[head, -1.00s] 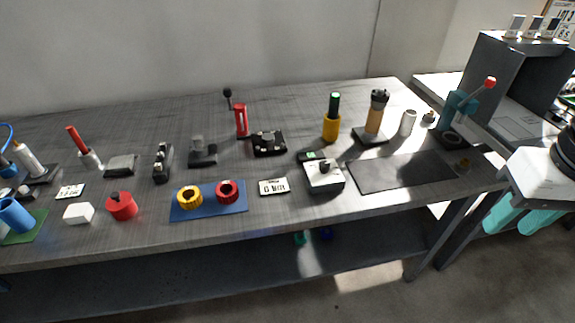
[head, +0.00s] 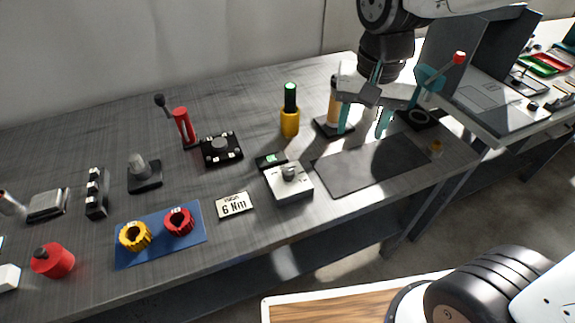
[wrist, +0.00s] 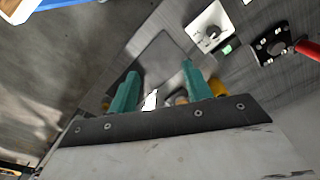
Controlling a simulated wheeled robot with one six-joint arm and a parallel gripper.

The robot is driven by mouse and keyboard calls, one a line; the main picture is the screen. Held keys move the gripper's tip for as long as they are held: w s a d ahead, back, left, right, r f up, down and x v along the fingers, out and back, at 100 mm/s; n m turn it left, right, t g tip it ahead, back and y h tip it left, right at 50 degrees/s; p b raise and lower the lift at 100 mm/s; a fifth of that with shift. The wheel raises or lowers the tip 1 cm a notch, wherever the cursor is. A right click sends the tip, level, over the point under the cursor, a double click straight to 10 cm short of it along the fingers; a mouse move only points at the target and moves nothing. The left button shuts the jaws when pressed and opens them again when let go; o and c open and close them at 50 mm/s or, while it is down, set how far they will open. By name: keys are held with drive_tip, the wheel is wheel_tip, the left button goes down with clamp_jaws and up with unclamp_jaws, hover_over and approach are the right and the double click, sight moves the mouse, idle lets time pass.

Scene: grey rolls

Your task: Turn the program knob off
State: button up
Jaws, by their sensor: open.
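A white box with a grey knob (head: 290,172) on top stands right of the table's middle in the head view. A small black display (head: 271,161) with a green readout lies just behind it. The wrist view shows the same knob (wrist: 212,31) near the top, with the green readout (wrist: 227,49) beside it. No label naming it the program knob is readable. My gripper (head: 363,120) hangs above the right part of the table, to the right of the knob and apart from it. Its teal fingers (wrist: 161,70) are spread and nothing is between them.
A dark mat (head: 372,166) lies right of the white box. A yellow cup with a green-topped stick (head: 290,120) stands behind. A black box with buttons (head: 221,149), a "6 Nm" card (head: 235,205) and a blue tray (head: 190,244) are to the left. A teal red-knobbed lever (head: 432,76) stands at right.

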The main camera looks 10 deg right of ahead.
sight(288, 171)
drive_tip(key=w+a+f+m, duration=0.1)
drive_tip(key=w+a+f, duration=0.1)
drive_tip(key=a+f, duration=0.1)
drive_tip(key=w+a+f+m, duration=0.1)
drive_tip(key=w+a+f, duration=0.1)
drive_tip(key=a+f, duration=0.2)
drive_tip(key=w+a+f, duration=0.2)
drive_tip(key=a+f, duration=0.1)
drive_tip(key=a, duration=0.2)
drive_tip(key=shift+w+f+m+g, duration=0.2)
drive_tip(key=shift+w+m+g, duration=0.1)
drive_tip(key=shift+m, duration=0.1)
wheel_tip(288, 171, down, 8)
drive_tip(key=shift+a+r, duration=0.1)
drive_tip(key=shift+c, duration=0.2)
drive_tip(key=c, duration=0.9)
